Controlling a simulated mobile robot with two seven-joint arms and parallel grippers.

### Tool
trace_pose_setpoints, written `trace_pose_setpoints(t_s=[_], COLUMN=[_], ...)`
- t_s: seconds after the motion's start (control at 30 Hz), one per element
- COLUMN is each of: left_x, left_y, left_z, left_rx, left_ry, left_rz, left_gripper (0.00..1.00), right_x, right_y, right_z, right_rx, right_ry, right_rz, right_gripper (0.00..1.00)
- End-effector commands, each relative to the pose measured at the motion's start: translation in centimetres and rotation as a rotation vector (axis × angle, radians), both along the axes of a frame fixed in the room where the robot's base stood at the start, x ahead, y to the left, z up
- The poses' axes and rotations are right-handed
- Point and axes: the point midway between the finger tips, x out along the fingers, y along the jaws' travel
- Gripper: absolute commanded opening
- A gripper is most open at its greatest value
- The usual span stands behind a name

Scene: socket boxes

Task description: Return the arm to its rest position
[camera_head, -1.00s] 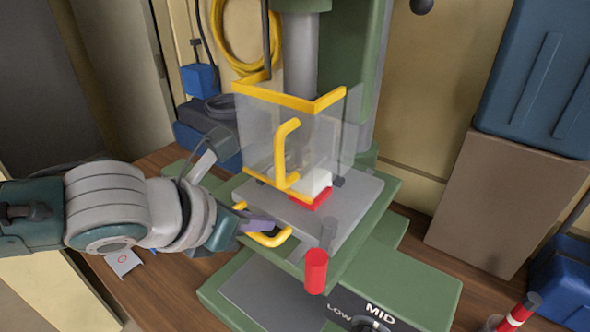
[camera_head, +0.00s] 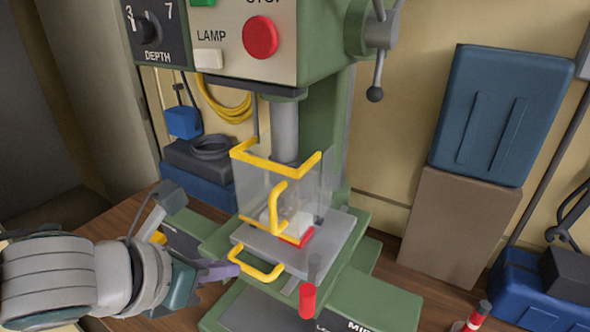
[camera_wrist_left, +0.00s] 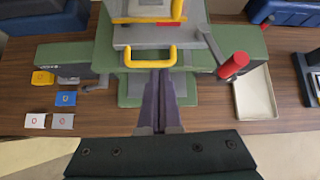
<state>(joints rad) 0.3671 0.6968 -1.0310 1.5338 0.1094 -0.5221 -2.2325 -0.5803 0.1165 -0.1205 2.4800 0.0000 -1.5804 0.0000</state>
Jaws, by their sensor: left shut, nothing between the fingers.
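My left arm comes in from the left in the head view. Its left gripper (camera_head: 236,269) has purple fingers, which are shut and empty. The fingertips are close to a yellow handle (camera_head: 258,270) on the front of the grey table plate (camera_head: 285,240) of a green drill press. In the left wrist view the closed fingers (camera_wrist_left: 161,75) point at the same handle (camera_wrist_left: 149,50); contact cannot be told. A clear guard with a yellow frame (camera_head: 276,166) stands over a white block (camera_head: 296,222) with a red part. My right gripper is not in view.
A red-knobbed lever (camera_head: 307,300) stands at the press's front right. Small coloured tiles (camera_wrist_left: 65,99) lie on the wooden bench at the left of the wrist view. A white tray (camera_wrist_left: 254,95) lies at its right. A blue canister (camera_head: 490,115) stands on a brown box (camera_head: 458,225).

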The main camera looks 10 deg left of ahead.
Motion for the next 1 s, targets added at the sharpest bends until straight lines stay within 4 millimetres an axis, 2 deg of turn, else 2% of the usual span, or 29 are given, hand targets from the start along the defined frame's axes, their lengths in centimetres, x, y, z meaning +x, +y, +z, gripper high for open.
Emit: trace_pose_setpoints(t_s=[0.07, 0.17, 0.23, 0.3, 0.43, 0.53, 0.63, 0.73, 0.77, 0.8, 0.83, 1.0], left_x=[-1.3, -3.5, -5.4, -7.2, -10.7, -13.6, -16.7, -20.2, -21.3, -22.0, -21.7, -21.5], left_y=[-1.9, -4.7, -6.1, -6.6, -5.6, -3.6, -1.3, 1.1, 1.8, 2.3, 2.2, 2.1], left_z=[0.1, 0.6, 1.3, 2.2, 3.5, 4.2, 4.6, 5.1, 5.3, 7.0, 8.8, 14.7], left_rx=[-0.118, -0.364, -0.57, -0.773, -1.104, -1.304, -1.463, -1.591, 1.612, 1.564, 1.577, 1.584], left_ry=[0.054, 0.175, 0.283, 0.384, 0.531, 0.577, 0.56, 0.471, -0.424, -0.371, -0.383, -0.388], left_rz=[0.097, 0.344, 0.585, 0.857, 1.395, 1.805, 2.191, 2.561, -2.647, -2.598, -2.608, -2.616], left_gripper=[0.0, 0.0, 0.0, 0.0, 0.0, 0.0, 0.0, 0.0, 0.0, 0.0, 0.0, 0.0], right_x=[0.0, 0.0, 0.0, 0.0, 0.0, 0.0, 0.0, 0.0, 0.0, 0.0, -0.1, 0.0], right_y=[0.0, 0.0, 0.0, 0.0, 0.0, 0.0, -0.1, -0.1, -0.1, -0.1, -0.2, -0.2], right_z=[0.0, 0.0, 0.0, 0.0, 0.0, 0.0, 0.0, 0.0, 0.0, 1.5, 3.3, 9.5], right_rx=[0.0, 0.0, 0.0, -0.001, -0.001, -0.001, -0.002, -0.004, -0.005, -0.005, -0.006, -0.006], right_ry=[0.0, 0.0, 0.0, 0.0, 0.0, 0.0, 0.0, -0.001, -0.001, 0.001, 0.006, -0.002], right_rz=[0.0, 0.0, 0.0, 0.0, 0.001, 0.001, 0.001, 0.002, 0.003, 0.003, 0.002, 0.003], right_gripper=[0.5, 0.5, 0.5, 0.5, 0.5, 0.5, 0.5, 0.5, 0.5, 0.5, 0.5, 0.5])
